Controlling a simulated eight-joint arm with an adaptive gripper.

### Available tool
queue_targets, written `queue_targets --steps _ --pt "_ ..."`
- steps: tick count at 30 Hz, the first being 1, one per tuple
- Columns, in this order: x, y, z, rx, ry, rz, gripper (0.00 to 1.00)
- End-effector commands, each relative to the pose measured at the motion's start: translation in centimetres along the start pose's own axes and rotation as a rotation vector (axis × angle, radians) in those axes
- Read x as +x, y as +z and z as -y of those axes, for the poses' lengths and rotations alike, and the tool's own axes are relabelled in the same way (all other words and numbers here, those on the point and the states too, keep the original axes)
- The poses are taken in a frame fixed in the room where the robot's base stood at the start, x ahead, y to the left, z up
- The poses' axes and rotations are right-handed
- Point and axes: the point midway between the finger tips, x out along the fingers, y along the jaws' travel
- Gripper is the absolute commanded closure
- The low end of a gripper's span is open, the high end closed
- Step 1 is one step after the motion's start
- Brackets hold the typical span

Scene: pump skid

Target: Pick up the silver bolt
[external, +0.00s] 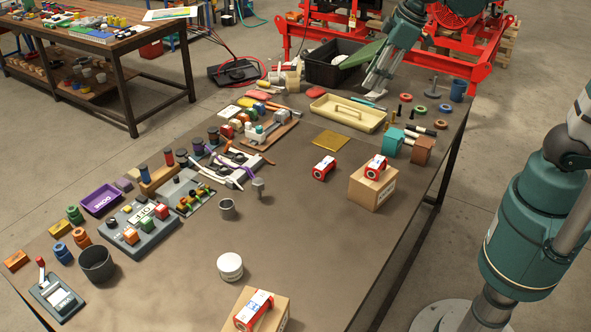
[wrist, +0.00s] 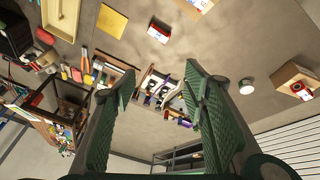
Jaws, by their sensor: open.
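My gripper (external: 366,74) is at the far end of the table in the external view, above the black bin and cream tray area, well away from the bolt. In the wrist view, my gripper (wrist: 156,78) shows two green ribbed fingers spread wide apart with nothing held between them.
Crowded fixtures and coloured blocks fill the table's left side. A cream tray (external: 347,114), red-and-white box (external: 323,168) and cardboard box (external: 371,190) lie farther right. The front right tabletop is mostly clear.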

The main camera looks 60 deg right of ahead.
Motion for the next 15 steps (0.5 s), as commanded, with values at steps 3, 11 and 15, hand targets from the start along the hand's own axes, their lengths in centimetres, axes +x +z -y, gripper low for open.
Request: queue_targets --steps 3,11,15 --pt "1.2 -1.9 0.1 -0.046 -0.012 0.016 0.56" --pt "4.1 -5.4 0.5 -0.148 -0.040 0.053 0.56" --pt "5.8 -7.3 0.9 -0.202 -0.055 0.072 0.56"
